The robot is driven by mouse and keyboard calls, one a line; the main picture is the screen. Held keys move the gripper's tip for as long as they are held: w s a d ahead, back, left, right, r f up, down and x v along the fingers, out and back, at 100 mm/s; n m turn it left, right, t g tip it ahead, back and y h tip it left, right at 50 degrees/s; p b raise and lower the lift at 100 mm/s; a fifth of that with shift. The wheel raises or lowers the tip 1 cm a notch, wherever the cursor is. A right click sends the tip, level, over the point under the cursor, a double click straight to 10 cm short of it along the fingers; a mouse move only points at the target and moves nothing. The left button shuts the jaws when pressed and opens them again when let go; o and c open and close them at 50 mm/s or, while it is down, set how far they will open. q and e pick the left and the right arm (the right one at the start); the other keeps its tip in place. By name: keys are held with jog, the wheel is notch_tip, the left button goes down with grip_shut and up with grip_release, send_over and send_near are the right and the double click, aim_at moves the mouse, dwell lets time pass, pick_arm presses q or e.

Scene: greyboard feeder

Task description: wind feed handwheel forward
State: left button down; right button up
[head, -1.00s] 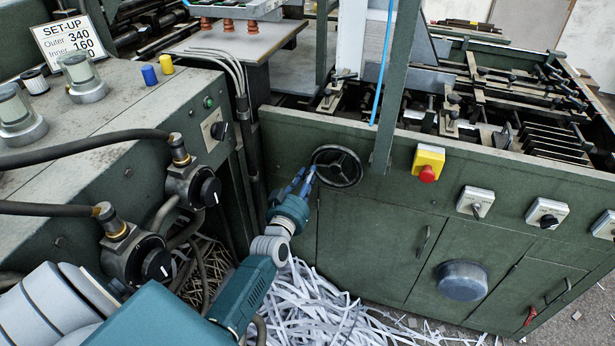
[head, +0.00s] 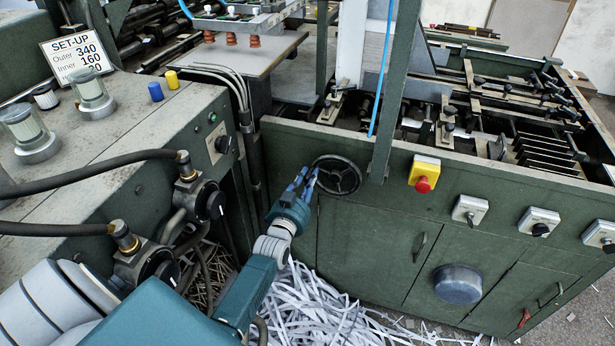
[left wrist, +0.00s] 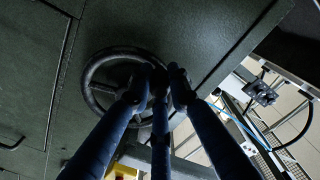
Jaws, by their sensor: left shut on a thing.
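The feed handwheel (head: 338,175) is a dark spoked wheel on the upper left of the green machine front. It also shows in the left wrist view (left wrist: 92,75). My left gripper (head: 307,177) reaches it from the lower left, with its blue fingers at the left side of the rim. In the left wrist view the fingertips (left wrist: 160,80) close around the rim. They hide the part of the wheel between them. My right gripper is not in view.
A yellow box with a red button (head: 424,174) and several grey switches (head: 470,209) sit to the right of the wheel. A green post (head: 394,100) stands just right of it. Paper strips (head: 330,305) lie below. Black hoses (head: 90,172) cross on the left.

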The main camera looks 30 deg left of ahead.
pick_arm(q)
jog(key=shift+w+d+r+m+p, duration=0.1)
jog(key=shift+d+r+m+p, duration=0.15)
jog(key=shift+r+m+p, duration=0.45)
jog(key=shift+m, duration=0.3)
jog(key=c, duration=1.6)
grip_release()
jog(key=shift+d, duration=0.1)
jog(key=shift+s, duration=0.25)
jog(key=v, duration=1.1)
jog(key=shift+s+d, duration=0.2)
jog(key=shift+s, duration=0.1)
